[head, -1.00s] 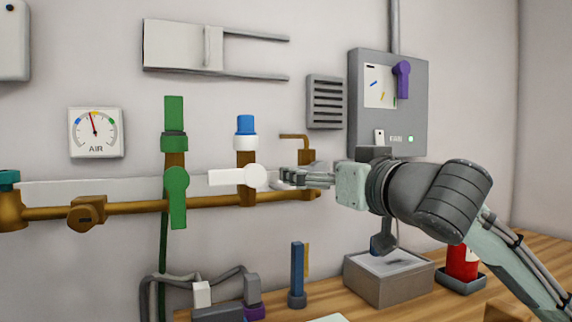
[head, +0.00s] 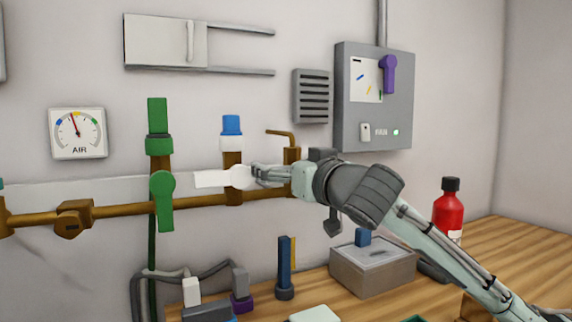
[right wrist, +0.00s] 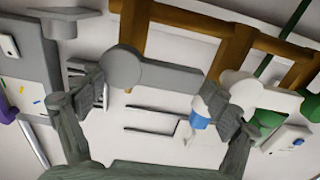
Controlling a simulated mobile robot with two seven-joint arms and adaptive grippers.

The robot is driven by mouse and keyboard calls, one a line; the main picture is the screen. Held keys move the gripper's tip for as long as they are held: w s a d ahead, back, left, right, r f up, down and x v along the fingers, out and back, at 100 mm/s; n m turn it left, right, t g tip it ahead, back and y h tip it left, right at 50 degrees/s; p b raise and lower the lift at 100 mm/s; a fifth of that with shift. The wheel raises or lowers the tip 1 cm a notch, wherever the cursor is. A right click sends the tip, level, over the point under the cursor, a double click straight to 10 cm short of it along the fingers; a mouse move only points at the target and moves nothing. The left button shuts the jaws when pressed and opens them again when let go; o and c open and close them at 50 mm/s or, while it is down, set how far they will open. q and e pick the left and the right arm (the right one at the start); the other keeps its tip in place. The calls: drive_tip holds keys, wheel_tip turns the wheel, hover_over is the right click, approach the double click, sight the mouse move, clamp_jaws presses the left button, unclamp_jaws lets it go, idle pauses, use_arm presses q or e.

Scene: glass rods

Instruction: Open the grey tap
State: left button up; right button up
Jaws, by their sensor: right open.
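The grey tap (right wrist: 140,73) shows in the right wrist view as a round hub with a flat lever. The lever lies crosswise to its brown branch pipe and points toward the white tap (right wrist: 252,95). My right gripper (right wrist: 160,88) is open, with one finger on each side of the grey lever; contact cannot be told. In the head view my right gripper (head: 262,176) is at the pipework, just right of the white tap (head: 215,178), and hides the grey tap. My left gripper is not in view.
A green tap (head: 162,195) is further left on the brown pipe (head: 110,210). A grey fan box (head: 375,120) with a purple lever is on the wall at right. Below are a grey box (head: 372,270), a blue post (head: 284,265) and a red bottle (head: 449,215) on the wooden bench.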

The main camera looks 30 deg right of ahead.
drive_tip(key=c, duration=1.7)
drive_tip(key=shift+d+f, duration=0.1)
